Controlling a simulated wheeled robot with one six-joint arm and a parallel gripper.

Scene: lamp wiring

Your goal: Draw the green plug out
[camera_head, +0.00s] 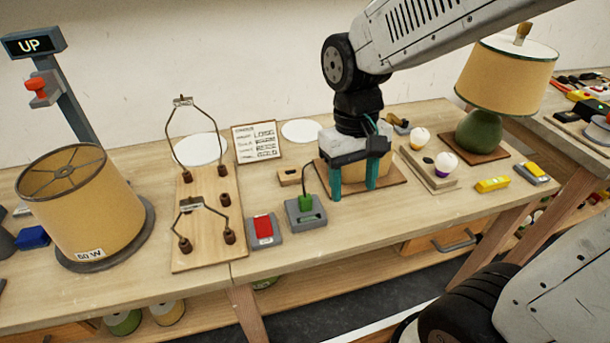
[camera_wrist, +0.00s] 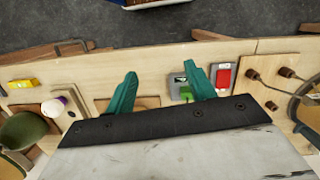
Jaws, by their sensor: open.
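The green plug (camera_head: 305,202) stands upright in a grey socket block (camera_head: 305,222), with a dark cord rising from its top. In the wrist view the green plug (camera_wrist: 186,91) shows next to the right finger, partly close to it. My gripper (camera_head: 354,192) is open and empty, its two teal fingers pointing down over a wooden board to the right of the plug. In the wrist view the fingers of my gripper (camera_wrist: 170,82) are spread wide. The plug appears outside or at the edge of the gap; I cannot tell the exact distance.
A red rocker switch (camera_head: 264,228) sits left of the socket block. A wooden board with wire lamp frames (camera_head: 205,220) stands further left, beside a large lampshade (camera_head: 80,215). Bulbs on a holder (camera_head: 430,165) and a green lamp (camera_head: 480,132) stand to the right. The table front is mostly clear.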

